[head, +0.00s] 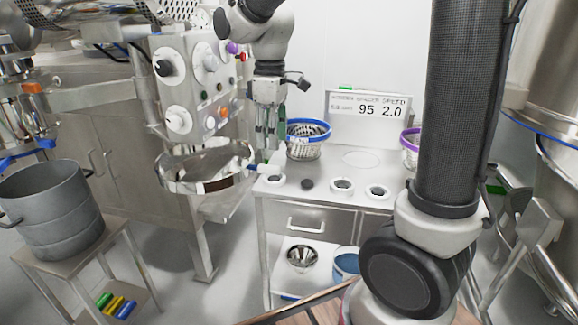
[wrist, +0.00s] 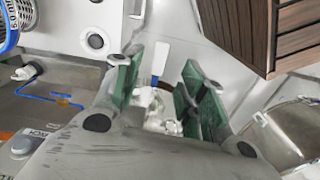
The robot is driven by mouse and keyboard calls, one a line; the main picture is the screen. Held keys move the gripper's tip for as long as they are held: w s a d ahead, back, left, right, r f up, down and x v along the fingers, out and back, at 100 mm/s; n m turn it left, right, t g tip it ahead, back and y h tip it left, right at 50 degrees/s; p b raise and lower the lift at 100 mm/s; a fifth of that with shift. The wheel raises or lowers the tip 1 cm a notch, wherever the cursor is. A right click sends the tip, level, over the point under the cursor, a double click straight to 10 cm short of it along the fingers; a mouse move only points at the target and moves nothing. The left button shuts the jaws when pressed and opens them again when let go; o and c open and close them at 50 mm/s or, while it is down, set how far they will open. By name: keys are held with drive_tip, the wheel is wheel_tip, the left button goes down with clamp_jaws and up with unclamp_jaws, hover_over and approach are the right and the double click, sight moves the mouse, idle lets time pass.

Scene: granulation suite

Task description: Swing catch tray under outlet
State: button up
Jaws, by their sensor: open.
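The catch tray appears to be the shallow round shiny metal pan (head: 205,183) in front of the grey control cabinet, left of the worktable. A curved shiny metal part (wrist: 288,132) at the lower right of the wrist view may be the same pan. My gripper (head: 270,148) points down above the table's left edge, right of the pan and apart from it. In the wrist view my gripper (wrist: 162,62) has its green-padded fingers spread, with nothing held. A white piece with a blue end (head: 265,168) lies below the fingers. I cannot make out the outlet clearly.
The worktable (head: 320,202) bears a blue-rimmed basket (head: 307,140), several round white-rimmed fittings and a display sign (head: 368,115). The control cabinet (head: 195,80) with knobs stands close left of my arm. A grey drum (head: 50,210) stands on a low stand at left.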

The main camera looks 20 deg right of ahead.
sight(273, 167)
drive_tip(key=shift+n, duration=0.3)
drive_tip(key=shift+f, duration=0.3)
wheel_tip(273, 167, down, 7)
drive_tip(key=shift+f, duration=0.15)
drive_tip(key=shift+c, duration=0.5)
clamp_jaws()
